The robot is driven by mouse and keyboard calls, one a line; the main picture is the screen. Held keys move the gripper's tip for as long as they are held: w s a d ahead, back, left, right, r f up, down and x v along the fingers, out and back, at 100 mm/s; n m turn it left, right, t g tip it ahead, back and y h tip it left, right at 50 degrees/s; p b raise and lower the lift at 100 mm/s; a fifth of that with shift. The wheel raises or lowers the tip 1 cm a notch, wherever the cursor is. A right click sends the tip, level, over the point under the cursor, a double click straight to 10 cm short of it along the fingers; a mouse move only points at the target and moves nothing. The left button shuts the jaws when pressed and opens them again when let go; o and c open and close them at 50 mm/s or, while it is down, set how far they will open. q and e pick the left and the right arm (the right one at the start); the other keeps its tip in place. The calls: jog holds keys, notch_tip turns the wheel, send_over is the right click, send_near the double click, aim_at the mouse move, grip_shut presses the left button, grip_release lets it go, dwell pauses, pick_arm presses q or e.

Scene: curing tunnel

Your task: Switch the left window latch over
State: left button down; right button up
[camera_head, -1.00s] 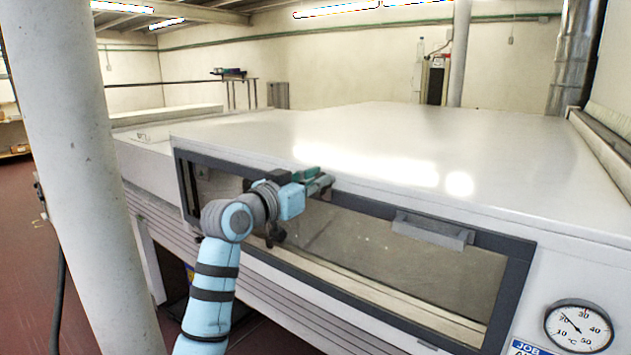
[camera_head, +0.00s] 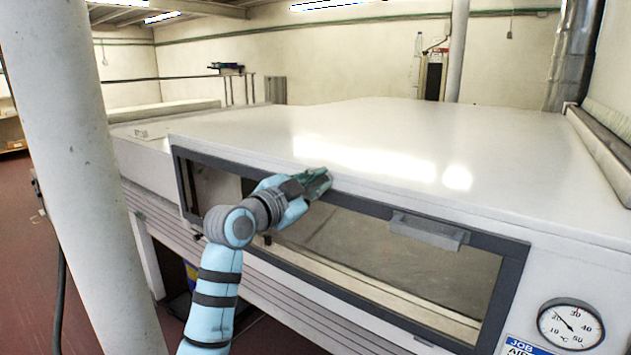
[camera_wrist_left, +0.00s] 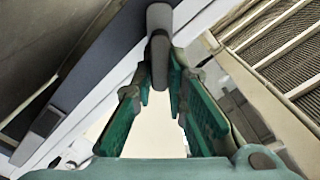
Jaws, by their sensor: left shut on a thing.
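The left window latch shows in the left wrist view as a dark grey rounded bar (camera_wrist_left: 158,18) at the top centre. My left gripper (camera_wrist_left: 160,52) has its green fingers on either side of the bar's near end and is shut on it. In the head view my left gripper (camera_head: 317,184) is at the upper edge of the window frame (camera_head: 365,206), left of its middle. There the gripper hides the left latch. My right gripper is not in view.
The white tunnel housing (camera_head: 400,140) has a broad, clear top behind the window. A pale round column (camera_head: 85,170) stands at the left front. A round dial gauge (camera_head: 570,324) is on the housing at lower right.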

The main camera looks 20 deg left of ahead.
pick_arm(q)
jog(key=m, duration=0.3)
jog(key=m+b, duration=0.1)
jog(key=m, duration=0.2)
jog(key=f+m, duration=0.1)
jog(key=m, duration=0.2)
jog(key=shift+d, duration=0.2)
jog(key=shift+f+m+b, duration=0.1)
jog(key=shift+m+b, duration=0.2)
jog(key=shift+m, duration=0.1)
jog(key=c, duration=1.6)
grip_release()
jog(key=shift+s, duration=0.1)
jog(key=v, duration=1.2)
